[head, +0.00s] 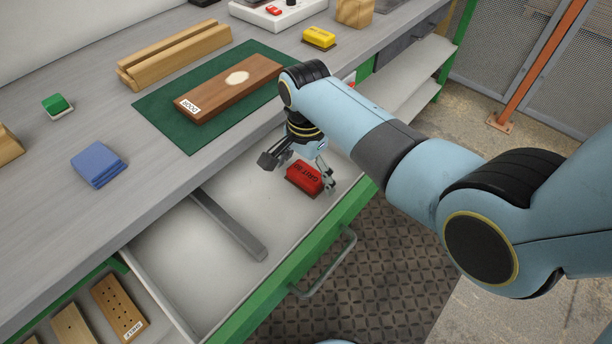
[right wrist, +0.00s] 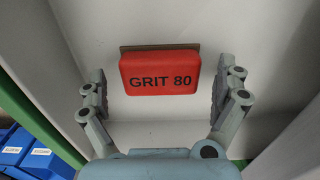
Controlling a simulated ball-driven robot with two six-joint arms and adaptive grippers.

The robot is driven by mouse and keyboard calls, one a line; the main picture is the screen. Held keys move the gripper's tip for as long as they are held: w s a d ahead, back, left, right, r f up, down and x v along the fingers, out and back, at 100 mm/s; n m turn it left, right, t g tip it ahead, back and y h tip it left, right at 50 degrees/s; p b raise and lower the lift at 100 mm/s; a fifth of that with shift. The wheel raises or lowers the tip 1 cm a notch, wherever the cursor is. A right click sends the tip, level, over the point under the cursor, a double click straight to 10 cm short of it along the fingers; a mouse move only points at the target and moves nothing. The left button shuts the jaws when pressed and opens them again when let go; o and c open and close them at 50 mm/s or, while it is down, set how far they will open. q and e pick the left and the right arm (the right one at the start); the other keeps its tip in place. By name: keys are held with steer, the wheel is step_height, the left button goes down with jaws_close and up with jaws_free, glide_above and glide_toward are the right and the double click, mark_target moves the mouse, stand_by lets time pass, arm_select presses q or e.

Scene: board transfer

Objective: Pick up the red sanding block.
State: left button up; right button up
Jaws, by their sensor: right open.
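The red sanding block (head: 304,179) lies in the open white drawer below the workbench, near the drawer's front right. In the right wrist view the block (right wrist: 160,73) shows the marking "GRIT 80" and a thin brown layer along its far edge. My right gripper (head: 304,172) reaches down into the drawer over the block. In the right wrist view its fingers (right wrist: 160,92) are open, one on each side of the block, with a gap on both sides. My left gripper is in neither view.
A grey divider (head: 228,224) crosses the open drawer (head: 180,262), whose green front carries a handle (head: 325,265). On the bench, a green mat (head: 160,118) bears a labelled wooden board (head: 225,92). A blue block (head: 98,165) and a yellow block (head: 319,38) lie nearby.

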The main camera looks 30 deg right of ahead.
mark_target(306, 172)
steer(key=shift+f, duration=0.3)
steer(key=c, duration=1.2)
steer(key=shift+r, duration=0.1)
steer(key=shift+w+r, duration=0.1)
steer(key=shift+r, duration=0.5)
step_height(306, 172, up, 3)
steer(key=s+d+r, duration=0.4)
steer(key=d+r, duration=0.2)
steer(key=d, duration=0.5)
steer(key=shift+s+r+p, duration=0.2)
steer(key=shift+r+p, duration=0.15)
steer(key=shift+a, duration=0.1)
